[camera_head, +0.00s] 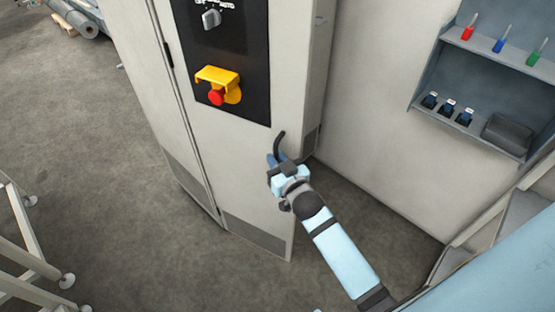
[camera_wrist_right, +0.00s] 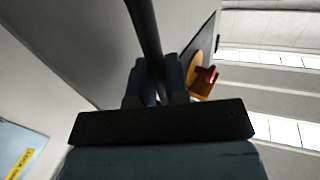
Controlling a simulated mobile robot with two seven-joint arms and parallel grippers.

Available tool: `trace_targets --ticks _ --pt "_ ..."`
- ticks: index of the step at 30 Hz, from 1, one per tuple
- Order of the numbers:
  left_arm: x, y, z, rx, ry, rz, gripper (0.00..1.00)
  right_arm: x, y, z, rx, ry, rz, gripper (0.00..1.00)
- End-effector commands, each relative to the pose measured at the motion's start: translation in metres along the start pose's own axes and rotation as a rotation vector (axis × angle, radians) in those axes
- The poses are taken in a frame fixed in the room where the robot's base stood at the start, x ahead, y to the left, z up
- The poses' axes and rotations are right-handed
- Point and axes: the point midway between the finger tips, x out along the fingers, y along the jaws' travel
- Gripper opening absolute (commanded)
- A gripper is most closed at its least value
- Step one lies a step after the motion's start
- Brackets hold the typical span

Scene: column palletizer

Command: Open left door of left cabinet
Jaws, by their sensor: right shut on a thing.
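The pale cabinet (camera_head: 235,165) stands in the middle of the head view, with a vertical seam between its front panels. A dark curved handle (camera_head: 279,144) sits near the right edge of the front. My right gripper (camera_head: 279,162) is shut on this handle. In the right wrist view, the dark handle bar (camera_wrist_right: 146,35) runs down between the two blue fingers (camera_wrist_right: 156,82). I cannot tell whether the door is shut or slightly ajar. My left gripper is not in view.
A black panel (camera_head: 252,105) carries a red button (camera_head: 216,97) under a yellow guard, close to my right gripper. A shelf unit (camera_head: 470,136) with small tools is on the right. Pale metal legs (camera_head: 28,235) stand at lower left. Floor left of the cabinet is mostly clear.

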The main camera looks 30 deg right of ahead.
Motion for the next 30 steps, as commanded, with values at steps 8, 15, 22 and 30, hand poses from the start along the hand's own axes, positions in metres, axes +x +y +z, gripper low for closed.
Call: trace_targets --ticks 8,15,22,30 --pt "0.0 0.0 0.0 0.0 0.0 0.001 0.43 0.002 -0.001 -0.004 -0.002 0.009 -0.003 0.0" --pt "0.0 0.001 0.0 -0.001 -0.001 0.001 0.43 0.001 -0.001 -0.003 -0.001 0.006 -0.002 0.39" --pt "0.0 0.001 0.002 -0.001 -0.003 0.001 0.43 -0.003 0.0 -0.001 0.0 0.002 -0.001 0.39" --pt "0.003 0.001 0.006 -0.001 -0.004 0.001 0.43 -0.047 -0.001 0.002 0.001 -0.001 -0.001 0.39"
